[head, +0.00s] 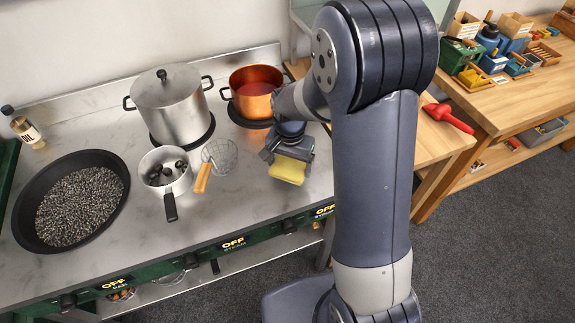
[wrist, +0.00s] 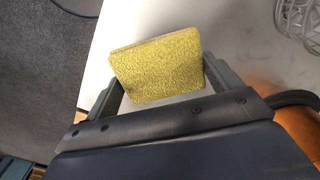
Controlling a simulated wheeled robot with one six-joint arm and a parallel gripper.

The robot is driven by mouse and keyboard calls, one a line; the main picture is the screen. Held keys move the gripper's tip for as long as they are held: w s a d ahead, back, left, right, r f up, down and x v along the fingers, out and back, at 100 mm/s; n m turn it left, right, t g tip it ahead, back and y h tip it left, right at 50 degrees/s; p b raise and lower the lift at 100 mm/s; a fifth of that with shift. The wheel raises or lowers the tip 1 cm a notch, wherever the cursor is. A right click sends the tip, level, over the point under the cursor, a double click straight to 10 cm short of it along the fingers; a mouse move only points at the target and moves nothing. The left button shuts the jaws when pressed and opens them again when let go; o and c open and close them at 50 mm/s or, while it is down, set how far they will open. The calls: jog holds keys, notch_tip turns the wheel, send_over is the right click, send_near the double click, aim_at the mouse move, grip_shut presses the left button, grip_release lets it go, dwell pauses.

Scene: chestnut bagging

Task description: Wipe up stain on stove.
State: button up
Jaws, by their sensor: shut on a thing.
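A yellow sponge (head: 287,170) is in my gripper (head: 290,157) at the right end of the stove top (head: 225,215). In the wrist view the sponge (wrist: 157,65) sits between the two fingers of my gripper (wrist: 162,88), which is shut on it. I cannot tell whether the sponge touches the stove surface. I make out no stain in either view; the sponge, gripper and arm cover part of the right end of the stove.
On the stove are a steel pot (head: 172,105), a copper pot (head: 254,90) with red contents, a small saucepan (head: 165,172), a wire skimmer (head: 218,158), a wide black pan (head: 70,200) and an oil bottle (head: 28,132). A wooden table (head: 435,140) stands to the right.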

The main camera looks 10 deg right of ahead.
jog(key=shift+r+p, duration=1.1)
jog(key=shift+r, duration=0.75)
